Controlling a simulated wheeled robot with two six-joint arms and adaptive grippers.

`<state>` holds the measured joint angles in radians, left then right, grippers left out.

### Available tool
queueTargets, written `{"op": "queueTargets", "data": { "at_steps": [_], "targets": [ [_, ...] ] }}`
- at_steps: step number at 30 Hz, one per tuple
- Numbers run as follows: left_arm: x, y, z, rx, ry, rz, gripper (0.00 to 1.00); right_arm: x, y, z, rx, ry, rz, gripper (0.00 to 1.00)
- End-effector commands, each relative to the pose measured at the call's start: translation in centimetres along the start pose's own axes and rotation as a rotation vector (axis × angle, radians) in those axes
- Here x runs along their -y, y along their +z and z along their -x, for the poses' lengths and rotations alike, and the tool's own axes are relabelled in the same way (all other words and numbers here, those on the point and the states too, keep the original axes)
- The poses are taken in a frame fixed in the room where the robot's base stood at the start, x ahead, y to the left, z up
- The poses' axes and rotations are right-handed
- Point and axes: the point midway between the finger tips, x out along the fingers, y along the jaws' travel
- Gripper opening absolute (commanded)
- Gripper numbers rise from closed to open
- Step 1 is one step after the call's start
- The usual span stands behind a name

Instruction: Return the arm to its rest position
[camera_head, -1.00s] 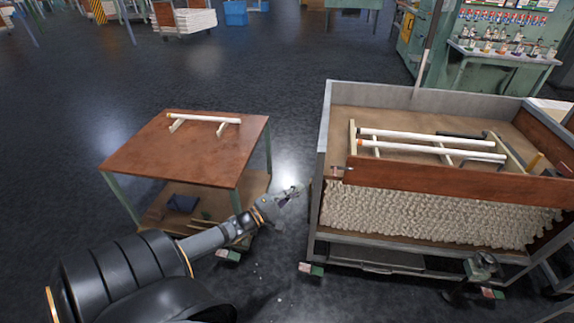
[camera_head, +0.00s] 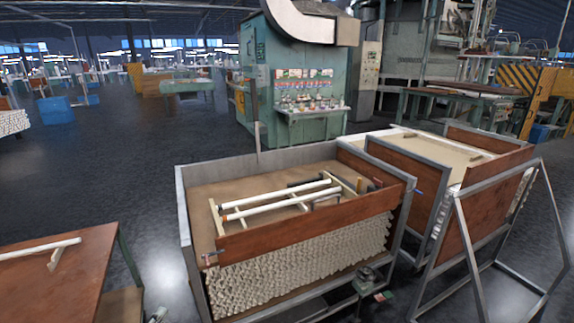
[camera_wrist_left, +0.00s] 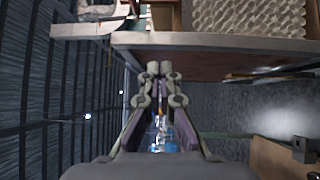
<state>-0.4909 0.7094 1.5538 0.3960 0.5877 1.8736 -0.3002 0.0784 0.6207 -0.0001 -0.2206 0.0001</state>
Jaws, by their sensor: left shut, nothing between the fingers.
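My left gripper (camera_head: 157,314) shows only as a small tip at the bottom edge of the head view, between the brown table and the cart. In the left wrist view its two fingers (camera_wrist_left: 160,70) are together with nothing between them. A white tube (camera_head: 40,248) rests on supports on the brown table. Two more white tubes, one nearer (camera_head: 280,207) and one farther (camera_head: 275,193), lie on a wooden rack in the metal-framed cart. My right gripper is not in view.
The brown table (camera_head: 60,285) stands at lower left. The metal-framed cart (camera_head: 183,215), with many stacked pale tube ends below its top, fills the middle. Another framed cart (camera_head: 480,215) stands at right. Behind is a green machine (camera_head: 258,85). Dark floor (camera_head: 90,165) is open at left.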

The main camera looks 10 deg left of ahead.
Motion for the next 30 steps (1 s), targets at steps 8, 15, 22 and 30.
{"op": "queueTargets", "data": {
  "at_steps": [8,15,22,30],
  "targets": [
    [18.0,-2.4,11.6,-0.068,-0.689,-0.682,0.0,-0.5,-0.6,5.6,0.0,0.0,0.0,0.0],
    [29.3,7.2,26.4,0.456,-1.204,-1.066,0.0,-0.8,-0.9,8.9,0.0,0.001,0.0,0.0],
    [32.2,15.7,35.0,0.943,-1.321,-1.188,0.0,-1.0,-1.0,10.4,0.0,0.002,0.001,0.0],
    [32.6,17.1,36.5,1.037,-1.322,-1.207,0.0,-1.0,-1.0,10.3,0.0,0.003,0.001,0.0]
  ]
}}
